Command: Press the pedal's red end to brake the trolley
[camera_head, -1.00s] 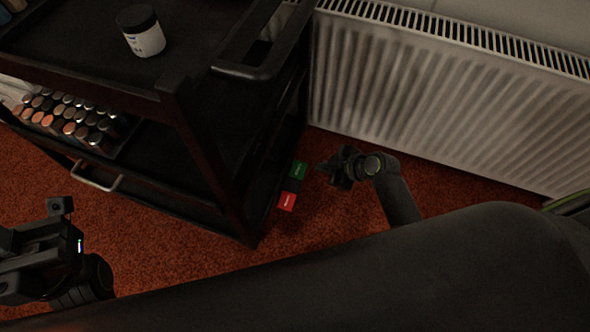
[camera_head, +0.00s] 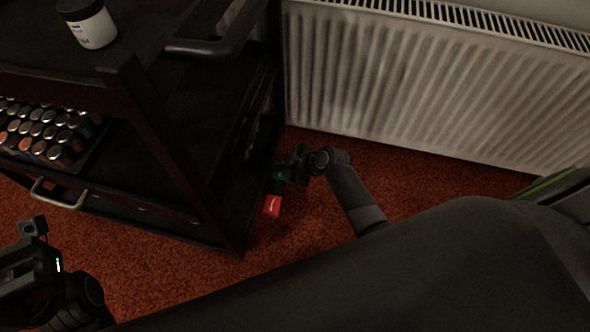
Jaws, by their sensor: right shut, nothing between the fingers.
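The black trolley (camera_head: 187,178) stands on the left. Its pedal sticks out low at the near right corner, with a red end (camera_head: 272,206) nearer to me and a green end (camera_head: 279,174) farther off. My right gripper (camera_head: 293,165) is shut and empty, close beside the green end and partly overlapping it in the picture. I cannot tell whether they touch. The red end is uncovered. My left gripper (camera_head: 28,248) is at the lower left, away from the pedal; its finger opening cannot be made out.
A white radiator (camera_head: 430,90) runs along the wall behind. A white jar with a dark lid (camera_head: 91,26) stands on the trolley's top, and several small bottles (camera_head: 42,130) on the shelf below. Red carpet (camera_head: 300,222) is clear in front of the pedal.

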